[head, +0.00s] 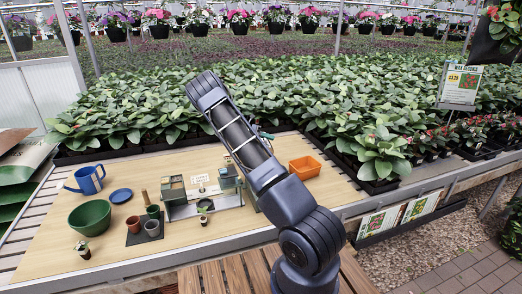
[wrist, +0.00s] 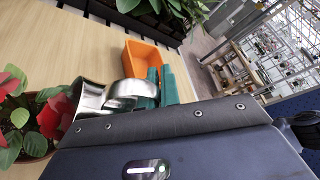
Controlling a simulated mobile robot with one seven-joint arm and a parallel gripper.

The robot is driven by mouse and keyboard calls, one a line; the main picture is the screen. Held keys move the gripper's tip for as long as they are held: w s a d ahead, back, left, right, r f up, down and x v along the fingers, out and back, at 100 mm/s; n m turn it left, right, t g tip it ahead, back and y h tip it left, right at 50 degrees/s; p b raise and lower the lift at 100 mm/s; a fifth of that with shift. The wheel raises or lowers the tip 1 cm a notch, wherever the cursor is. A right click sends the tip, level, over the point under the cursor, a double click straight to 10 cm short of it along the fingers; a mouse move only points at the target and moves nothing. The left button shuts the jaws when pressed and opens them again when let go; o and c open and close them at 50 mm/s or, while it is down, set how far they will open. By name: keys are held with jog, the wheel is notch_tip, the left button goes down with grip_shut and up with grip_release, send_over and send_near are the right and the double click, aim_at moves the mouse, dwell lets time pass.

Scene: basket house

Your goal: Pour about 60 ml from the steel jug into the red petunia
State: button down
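The steel jug (wrist: 92,98) is shiny and shows in the wrist view, with its looped handle towards my gripper. My gripper (wrist: 160,88) has two teal fingers at the handle; they look shut on it. The red petunia (wrist: 56,117) is at the left edge of the wrist view, with red flowers and green leaves in a brownish pot. The jug's far end is right beside a red flower and overlaps it in the picture. No liquid shows, and I cannot tell the jug's exact tilt.
An orange bin (head: 305,167) stands right of my arm. Green boxes (head: 173,188) stand mid-table. Leafy plants (head: 290,92) line the back.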

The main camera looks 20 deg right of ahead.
aim_at(271, 146)
jog(key=shift+w+d+r+n, duration=0.1)
jog(key=shift+w+r+n, duration=0.1)
jog(key=shift+w, duration=0.2)
jog(key=shift+w+r+n, duration=0.15)
jog(key=shift+w+n, duration=0.05)
jog(key=shift+w, duration=0.2)
dwell(0.7)
jog(key=shift+g+p, duration=0.3)
jog(key=shift+p, duration=0.05)
jog(key=s, duration=0.2)
jog(key=s+f+m, duration=0.1)
jog(key=shift+a+t, duration=0.25)
jog(key=shift+t, duration=0.15)
jog(key=shift+s+f+m, duration=0.3)
jog(key=shift+s+f+m+t+y, duration=0.15)
jog(key=shift+s+f+m+t, duration=0.3)
jog(key=shift+f, duration=0.25)
jog(key=shift+s+f+m+t+y, duration=0.15)
jog(key=shift+s+f+m+t, duration=0.2)
jog(key=shift+f+m, duration=0.3)
jog(key=shift+s+f, duration=0.1)
